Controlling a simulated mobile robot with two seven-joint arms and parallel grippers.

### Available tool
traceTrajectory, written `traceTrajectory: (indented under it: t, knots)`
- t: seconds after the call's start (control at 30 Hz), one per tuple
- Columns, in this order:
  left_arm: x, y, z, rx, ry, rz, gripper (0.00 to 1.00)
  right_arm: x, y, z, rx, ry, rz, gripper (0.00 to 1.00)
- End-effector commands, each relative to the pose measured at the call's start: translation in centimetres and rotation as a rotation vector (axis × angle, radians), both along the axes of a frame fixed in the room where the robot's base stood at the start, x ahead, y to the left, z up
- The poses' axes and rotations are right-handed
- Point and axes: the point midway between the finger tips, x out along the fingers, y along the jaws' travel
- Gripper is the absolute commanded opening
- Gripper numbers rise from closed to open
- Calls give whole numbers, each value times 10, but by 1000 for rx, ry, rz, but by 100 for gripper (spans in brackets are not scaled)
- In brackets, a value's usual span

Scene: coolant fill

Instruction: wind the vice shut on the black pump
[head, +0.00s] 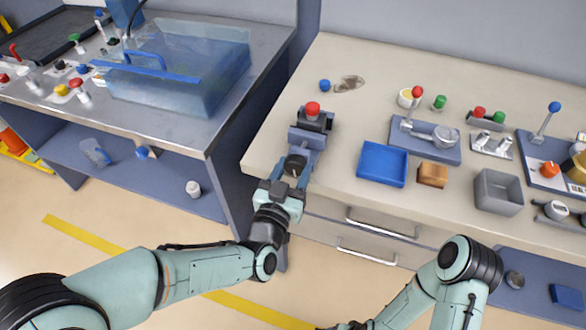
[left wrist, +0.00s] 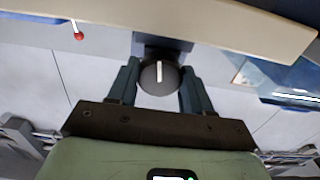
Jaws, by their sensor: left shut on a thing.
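The black pump (head: 316,122) with a red knob on top stands between the jaws of the blue-grey vice (head: 306,139) at the bench's front left. I cannot tell whether both jaws touch it. My left gripper (head: 293,172) reaches in from the front and is shut on the vice's dark round handle (head: 296,161). In the left wrist view the handle (left wrist: 158,76) sits between the two fingers (left wrist: 159,88), its white mark about upright. The pump is hidden there. My right arm shows at the lower right of the head view; its gripper is out of view.
A blue tray (head: 382,165), a wooden block (head: 432,175) and a grey bin (head: 498,193) stand right of the vice. A blue knob (head: 324,86) lies behind it. A clear tank (head: 178,70) stands on the left bench. Drawer handles (head: 381,223) stick out below the bench edge.

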Motion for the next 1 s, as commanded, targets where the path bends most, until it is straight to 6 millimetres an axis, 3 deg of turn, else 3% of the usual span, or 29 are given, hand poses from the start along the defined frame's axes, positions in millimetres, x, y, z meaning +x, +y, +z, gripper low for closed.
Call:
traceTrajectory:
  t: [0.6, 0.63, 0.7, 1.0]
  knots:
    - [1, 0, 1, 118, -39, 1, 20, -5, 3, 4, 7, 14, 7, 76]
    - [1, 0, 1, 117, -40, 1, 53, -5, 3, 4, 7, 14, 7, 76]
    - [0, 0, 1, 116, -40, 0, 76, -5, 2, 4, 7, 14, 6, 76]
    - [0, 0, 0, 117, -39, 0, 76, -5, 2, 4, 7, 14, 5, 76]
